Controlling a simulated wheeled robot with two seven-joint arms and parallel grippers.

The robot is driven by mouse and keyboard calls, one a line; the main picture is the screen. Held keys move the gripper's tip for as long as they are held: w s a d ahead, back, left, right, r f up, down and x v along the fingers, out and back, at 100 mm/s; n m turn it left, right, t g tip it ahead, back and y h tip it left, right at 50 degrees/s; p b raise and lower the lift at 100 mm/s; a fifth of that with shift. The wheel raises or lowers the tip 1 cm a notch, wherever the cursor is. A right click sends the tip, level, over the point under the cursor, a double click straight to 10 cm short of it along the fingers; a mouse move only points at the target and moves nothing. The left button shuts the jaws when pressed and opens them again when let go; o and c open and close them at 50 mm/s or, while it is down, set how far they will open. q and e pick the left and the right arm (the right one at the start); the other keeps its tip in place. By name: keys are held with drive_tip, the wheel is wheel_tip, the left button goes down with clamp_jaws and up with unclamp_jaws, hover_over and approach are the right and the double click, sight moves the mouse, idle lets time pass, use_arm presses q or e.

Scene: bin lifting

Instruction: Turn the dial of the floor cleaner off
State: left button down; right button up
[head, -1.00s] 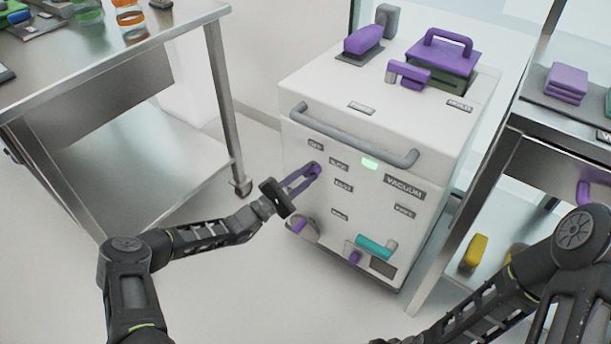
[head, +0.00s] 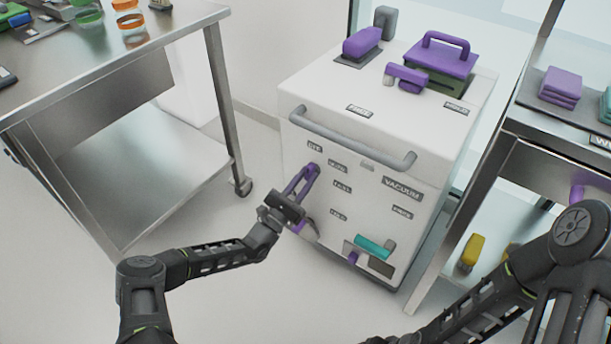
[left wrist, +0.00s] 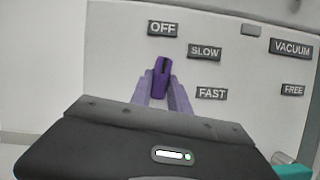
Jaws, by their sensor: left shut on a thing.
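The floor cleaner (head: 352,195) is a white box with a grey handle bar and a front panel labelled OFF, SLOW, FAST, VACUUM and FREE. Its purple dial (left wrist: 162,76) shows in the left wrist view, its upper end pointing up towards the OFF label (left wrist: 162,28). My left gripper (head: 311,172) is shut on the dial, one light purple finger on each side of it. In the head view the fingers mostly hide the dial. The small indicator (head: 367,165) on the panel is grey and unlit. My right gripper is out of view; only its arm shows at lower right.
A steel table (head: 120,62) stands at the left and a steel shelf table (head: 560,130) close on the cleaner's right. Purple parts sit on the cleaner's top. A teal handle (head: 374,246) is low on its front. The floor before it is clear.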

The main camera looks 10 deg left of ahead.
use_arm(q)
drive_tip(key=shift+n+y, duration=0.5)
drive_tip(key=shift+n, duration=0.7)
drive_tip(key=shift+t, duration=0.3)
drive_tip(key=c, duration=1.2)
unclamp_jaws()
drive_tip(key=shift+c, duration=0.2)
drive_tip(key=p+v, duration=0.1)
drive_tip(key=v, duration=0.7)
drive_tip(key=shift+p, duration=0.3)
drive_tip(key=shift+d, duration=0.1)
